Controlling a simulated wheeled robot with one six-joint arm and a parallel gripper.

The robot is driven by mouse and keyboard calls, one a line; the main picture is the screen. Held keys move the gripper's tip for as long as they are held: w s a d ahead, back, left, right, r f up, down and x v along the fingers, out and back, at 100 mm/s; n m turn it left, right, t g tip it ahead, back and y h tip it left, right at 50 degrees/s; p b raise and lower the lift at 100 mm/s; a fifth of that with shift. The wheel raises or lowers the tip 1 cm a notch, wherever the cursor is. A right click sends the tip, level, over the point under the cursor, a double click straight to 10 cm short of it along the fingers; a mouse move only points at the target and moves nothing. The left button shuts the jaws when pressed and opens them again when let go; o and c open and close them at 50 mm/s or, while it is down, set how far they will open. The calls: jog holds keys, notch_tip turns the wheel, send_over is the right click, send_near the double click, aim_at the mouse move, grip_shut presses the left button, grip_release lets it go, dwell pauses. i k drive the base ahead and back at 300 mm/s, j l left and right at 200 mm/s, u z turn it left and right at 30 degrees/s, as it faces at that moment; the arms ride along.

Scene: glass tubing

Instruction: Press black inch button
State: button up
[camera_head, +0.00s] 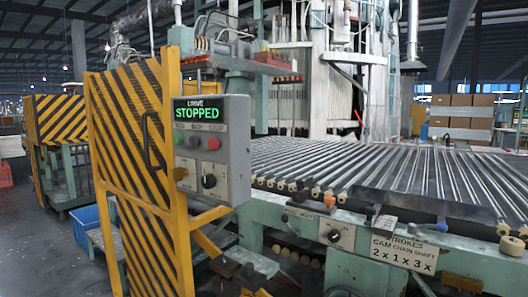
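A grey control box (237,150) is mounted on a yellow post at the picture's middle left. Its display (198,110) reads "STOPPED" in green letters, with a smaller word above. Under the display sit a green button (178,139), a black button (194,141) and a red button (213,143) in a row. Any label on the black button is too small to read. A black rotary knob (209,181) is lower on the box. My gripper is not in view, and nothing visible covers the buttons.
A yellow-and-black striped guard panel (130,170) with a black handle stands left of the box. A blue crate (88,226) is at the left.

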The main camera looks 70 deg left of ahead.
aim_at(194, 141)
jog(key=u, duration=2.65)
